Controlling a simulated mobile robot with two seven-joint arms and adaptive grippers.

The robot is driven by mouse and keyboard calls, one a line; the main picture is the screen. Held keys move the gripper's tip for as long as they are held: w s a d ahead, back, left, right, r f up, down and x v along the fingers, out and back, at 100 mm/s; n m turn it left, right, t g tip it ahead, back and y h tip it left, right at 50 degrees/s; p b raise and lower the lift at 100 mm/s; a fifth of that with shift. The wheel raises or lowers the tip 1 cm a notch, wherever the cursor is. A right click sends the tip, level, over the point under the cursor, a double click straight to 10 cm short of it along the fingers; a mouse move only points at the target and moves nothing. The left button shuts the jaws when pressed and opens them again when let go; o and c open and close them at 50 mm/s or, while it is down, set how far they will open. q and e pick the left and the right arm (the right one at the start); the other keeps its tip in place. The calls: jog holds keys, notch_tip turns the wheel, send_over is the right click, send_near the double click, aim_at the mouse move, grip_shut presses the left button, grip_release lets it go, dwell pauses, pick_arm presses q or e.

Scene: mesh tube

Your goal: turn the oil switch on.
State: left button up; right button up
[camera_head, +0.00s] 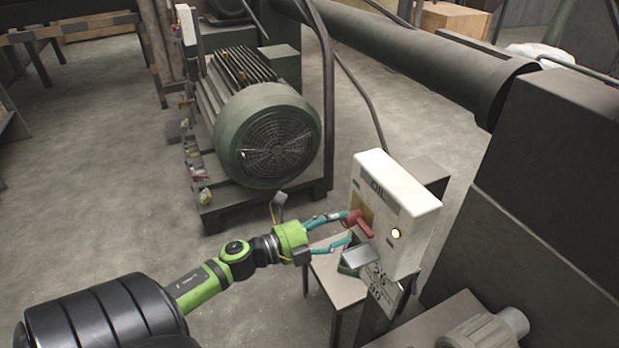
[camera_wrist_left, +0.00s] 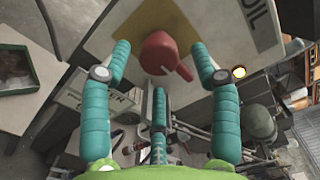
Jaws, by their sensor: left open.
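The white switch box (camera_head: 399,200) labelled OIL stands upright right of the middle. It carries a red rotary switch handle (camera_head: 358,223), a yellow plate and a small lit round lamp (camera_head: 396,233). My left gripper (camera_head: 348,227) is open, its teal fingers pointing at the box close to the red handle. In the left wrist view the red handle (camera_wrist_left: 162,55) lies between and just beyond the two fingertips, with its lever angled toward the lower right. Whether a finger touches it I cannot tell. The box face (camera_wrist_left: 135,28) fills the top. My right gripper is not in view.
A green motor (camera_head: 268,140) stands behind my left gripper. A small table (camera_head: 338,283) with a tray (camera_head: 357,261) is below the box. A dark machine block (camera_head: 545,190) stands at the right. Bare floor (camera_head: 90,150) lies at the left.

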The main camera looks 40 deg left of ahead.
pick_arm(q)
jog(key=v, duration=0.9)
jog(key=shift+s, duration=0.3)
jog(key=a+f+n+g+y, duration=0.1)
jog(key=a+f+n+y, duration=0.2)
jog(key=f, duration=0.4)
jog(key=a+f+n+y, duration=0.2)
jog(key=f+n+y, duration=0.1)
jog(key=f+n, duration=0.35)
jog(key=s+d+f+n+g+y, duration=0.1)
jog(key=s+f+n+g, duration=0.2)
jog(key=f, duration=0.6)
jog(key=s+d+f+n+g+y, duration=0.15)
jog(key=s+f+n, duration=0.3)
jog(key=f, duration=0.55)
jog(key=s+d+f+n+g, duration=0.3)
jog(key=s+d+f+g, duration=0.2)
jog(key=s+d+f, duration=0.2)
jog(key=s+d+f+n+g+h, duration=0.1)
jog(key=s+d+f+n+g, duration=0.1)
jog(key=s+d+f+g, duration=0.3)
jog(key=s+d+f, duration=0.1)
jog(key=s+f, duration=0.2)
jog(key=s, duration=0.2)
jog(key=s+d+f, duration=0.2)
jog(key=s+f, duration=0.1)
jog(key=s, duration=0.2)
jog(key=shift+s+n, duration=0.35)
jog(key=shift+n, duration=0.05)
jog(key=shift+h, duration=0.25)
